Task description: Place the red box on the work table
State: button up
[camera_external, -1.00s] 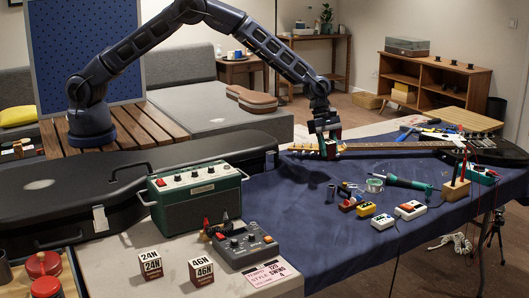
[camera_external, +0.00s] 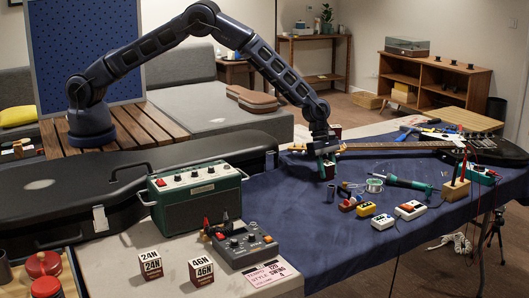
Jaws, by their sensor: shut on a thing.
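My gripper (camera_external: 326,168) points down, low over the blue cloth of the work table (camera_external: 290,215), near the guitar neck. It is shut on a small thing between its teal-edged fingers. The fingers hide most of that thing; it is likely the red box, but its shape is too small to make out. I cannot tell whether it touches the cloth. Another small red and white box (camera_external: 335,131) shows just behind my gripper.
The guitar neck (camera_external: 390,147) lies just behind and right of my gripper. Small metal cylinders (camera_external: 331,194), a solder spool (camera_external: 374,185) and a soldering iron (camera_external: 407,183) lie in front and to the right. A green amplifier (camera_external: 197,190) stands left. Bare cloth lies front left of the gripper.

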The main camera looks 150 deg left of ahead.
jog(key=shift+f, duration=0.1)
jog(key=o, duration=1.1)
jog(key=shift+c, duration=0.2)
